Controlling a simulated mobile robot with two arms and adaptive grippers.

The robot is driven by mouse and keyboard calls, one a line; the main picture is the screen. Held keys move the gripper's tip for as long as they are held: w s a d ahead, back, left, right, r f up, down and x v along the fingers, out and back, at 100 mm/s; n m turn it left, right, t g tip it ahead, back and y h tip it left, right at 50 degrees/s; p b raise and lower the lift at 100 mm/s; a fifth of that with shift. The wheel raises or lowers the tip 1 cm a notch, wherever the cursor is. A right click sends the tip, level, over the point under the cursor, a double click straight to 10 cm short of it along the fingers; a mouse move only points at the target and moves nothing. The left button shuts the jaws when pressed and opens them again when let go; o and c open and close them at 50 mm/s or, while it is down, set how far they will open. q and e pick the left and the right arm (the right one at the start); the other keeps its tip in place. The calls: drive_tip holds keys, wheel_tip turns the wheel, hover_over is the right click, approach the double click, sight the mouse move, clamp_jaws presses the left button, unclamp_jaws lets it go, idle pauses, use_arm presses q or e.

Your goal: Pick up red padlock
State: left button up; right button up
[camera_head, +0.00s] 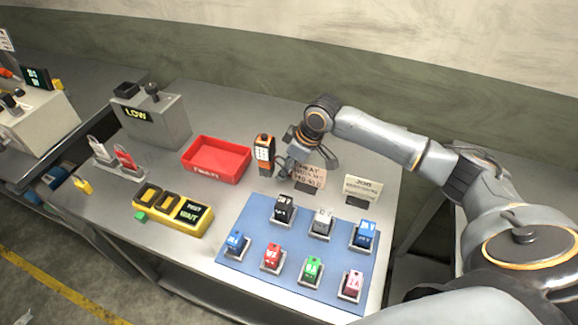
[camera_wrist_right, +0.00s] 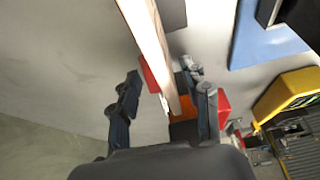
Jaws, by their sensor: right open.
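On the blue mat (camera_head: 255,283) stand several small coloured labelled blocks in holders. The red one (camera_head: 272,256), in the front row between a blue and a green block, looks like the red padlock; its label is too small to read surely. My right gripper (camera_head: 299,165) is beyond the mat, above the back of the table, beside a dark-and-orange handheld device and small sign. It is well apart from the red block. In the right wrist view its fingers (camera_wrist_right: 165,92) are spread, with a sign's edge showing between them. My left gripper is not in view.
A red tray (camera_head: 218,179) sits left of the orange-edged device (camera_head: 264,155). A yellow box (camera_head: 173,211), a grey LOW box (camera_head: 155,119) and a rack with a red tag (camera_head: 124,157) stand further left. Two sign cards (camera_head: 361,189) stand behind the mat.

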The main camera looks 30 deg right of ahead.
clamp_jaws()
drive_tip(key=shift+r, duration=0.1)
drive_tip(key=shift+r+b, duration=0.4)
drive_tip(key=shift+r, duration=0.2)
drive_tip(key=s+a+r+b, duration=0.2)
drive_tip(key=s+r+b, duration=0.1)
drive_tip(key=s+r, duration=0.95)
drive_tip(key=a+f+m, duration=0.1)
drive_tip(key=m, duration=0.1)
drive_tip(key=w+a+f+m+h, duration=0.1)
drive_tip(key=a+m, duration=0.1)
drive_tip(key=a+f+m+t+h, duration=0.1)
drive_tip(key=m, duration=0.1)
drive_tip(key=shift+w+a+f, duration=0.2)
drive_tip(key=shift+w+f, duration=0.15)
drive_tip(key=shift+w+a+m+h, duration=0.2)
drive_tip(key=shift+a+m+h, duration=0.35)
drive_tip(key=shift+m, duration=0.45)
